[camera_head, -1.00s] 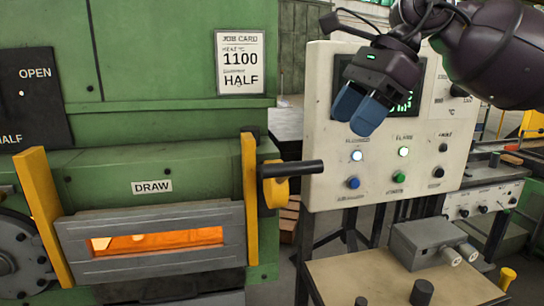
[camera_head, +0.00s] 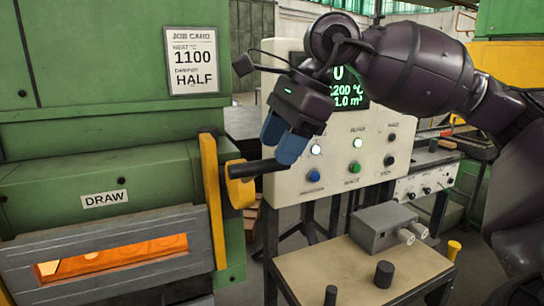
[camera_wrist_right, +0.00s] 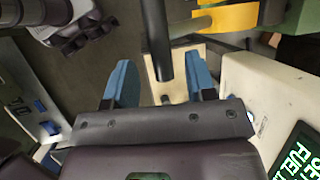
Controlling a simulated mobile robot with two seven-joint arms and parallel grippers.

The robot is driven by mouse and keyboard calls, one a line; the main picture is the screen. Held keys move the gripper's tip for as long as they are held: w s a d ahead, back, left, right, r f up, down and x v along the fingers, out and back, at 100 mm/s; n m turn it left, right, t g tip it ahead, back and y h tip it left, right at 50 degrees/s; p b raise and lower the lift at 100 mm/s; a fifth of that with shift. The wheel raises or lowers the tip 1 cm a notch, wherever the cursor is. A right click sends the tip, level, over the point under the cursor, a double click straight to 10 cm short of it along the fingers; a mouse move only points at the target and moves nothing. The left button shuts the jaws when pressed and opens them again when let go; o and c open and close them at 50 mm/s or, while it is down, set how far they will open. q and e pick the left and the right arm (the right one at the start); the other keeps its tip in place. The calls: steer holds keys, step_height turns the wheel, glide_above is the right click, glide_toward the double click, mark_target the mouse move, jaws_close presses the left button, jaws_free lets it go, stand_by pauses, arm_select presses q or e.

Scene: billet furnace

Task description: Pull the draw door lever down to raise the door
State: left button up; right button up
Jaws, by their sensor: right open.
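The draw door lever is a black rod handle (camera_head: 256,168) on a yellow hub (camera_head: 238,187), sticking out roughly level to the right. My right gripper (camera_head: 279,152) is open, with blue fingers pointing down at the handle's free end. In the right wrist view the black handle (camera_wrist_right: 158,40) reaches in between the two spread fingers (camera_wrist_right: 160,72); contact cannot be told. The grey draw door (camera_head: 190,262) sits below the DRAW label (camera_head: 105,199), and orange glow shows through its slot. My left gripper is out of view.
A cream control panel (camera_head: 285,188) with lamps, buttons and a green display stands just behind my right gripper. A table (camera_head: 330,272) with a grey box (camera_head: 380,225) and black pegs is below. A yellow upright (camera_head: 211,190) flanks the door beside the hub.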

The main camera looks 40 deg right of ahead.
steer(key=shift+x, duration=1.5)
jaws_close()
